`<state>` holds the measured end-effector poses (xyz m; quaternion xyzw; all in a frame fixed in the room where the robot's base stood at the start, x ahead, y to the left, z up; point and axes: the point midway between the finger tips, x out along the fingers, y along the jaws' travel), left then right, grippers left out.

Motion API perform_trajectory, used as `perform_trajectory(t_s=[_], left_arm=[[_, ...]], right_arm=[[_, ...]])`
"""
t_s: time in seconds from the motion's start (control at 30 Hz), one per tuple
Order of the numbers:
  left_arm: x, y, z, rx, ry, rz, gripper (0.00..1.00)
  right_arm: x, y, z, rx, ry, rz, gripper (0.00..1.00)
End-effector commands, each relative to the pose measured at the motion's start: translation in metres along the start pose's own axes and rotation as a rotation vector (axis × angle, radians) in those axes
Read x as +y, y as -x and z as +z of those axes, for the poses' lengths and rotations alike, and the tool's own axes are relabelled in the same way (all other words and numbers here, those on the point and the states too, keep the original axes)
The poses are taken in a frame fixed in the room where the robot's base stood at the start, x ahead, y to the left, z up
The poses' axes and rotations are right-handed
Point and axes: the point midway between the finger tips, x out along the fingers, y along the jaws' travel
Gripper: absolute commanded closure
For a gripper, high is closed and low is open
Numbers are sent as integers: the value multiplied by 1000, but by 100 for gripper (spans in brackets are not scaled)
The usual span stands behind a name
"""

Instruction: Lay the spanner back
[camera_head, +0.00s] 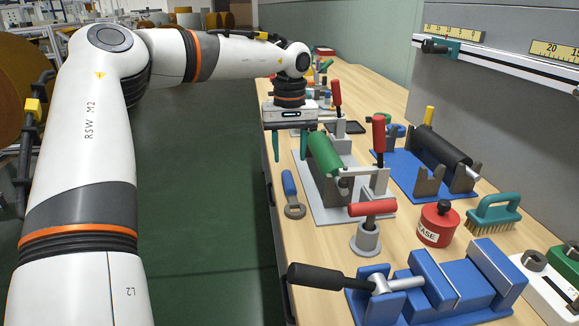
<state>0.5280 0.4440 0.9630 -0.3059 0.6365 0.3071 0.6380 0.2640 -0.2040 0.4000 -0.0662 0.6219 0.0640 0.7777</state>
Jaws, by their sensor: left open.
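The spanner (289,184), with a blue handle and a grey ring end towards me, lies flat on the wooden bench near its left edge. It lies just left of the grey base plate and looks apart from it. My left gripper (289,152) points down over the bench beyond the spanner's far end. Its teal fingers are spread apart, with nothing seen between them. The gripper is apart from the spanner. My right gripper is not in view.
A green roller fixture (324,152) with red-handled clamps stands close right of my gripper. A red-topped clamp post (366,238), a blue vise (450,283), a red grease tin (438,224) and a brush (494,213) stand nearer. A black roller (443,147) sits at the right.

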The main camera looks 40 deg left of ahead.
Motion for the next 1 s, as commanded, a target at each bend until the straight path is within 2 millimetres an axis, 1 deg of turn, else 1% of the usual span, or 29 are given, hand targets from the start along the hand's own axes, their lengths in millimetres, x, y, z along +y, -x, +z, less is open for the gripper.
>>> perform_trajectory(t_s=[0.03, 0.1, 0.2, 0.3, 0.43, 1.0], left_arm=[[0, 13, 0, -3, 1, -3, 55], [0, 24, 0, -2, 0, -2, 55], [0, 36, 0, -1, 0, 0, 55], [0, 43, 0, 0, 0, -1, 55], [0, 46, 0, 1, 0, -1, 55], [0, 45, 0, 1, 0, -1, 55]], right_arm=[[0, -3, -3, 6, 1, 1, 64], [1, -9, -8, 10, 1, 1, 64], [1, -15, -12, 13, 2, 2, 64], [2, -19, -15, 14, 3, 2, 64], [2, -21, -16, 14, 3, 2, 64], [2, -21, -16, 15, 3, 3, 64]])
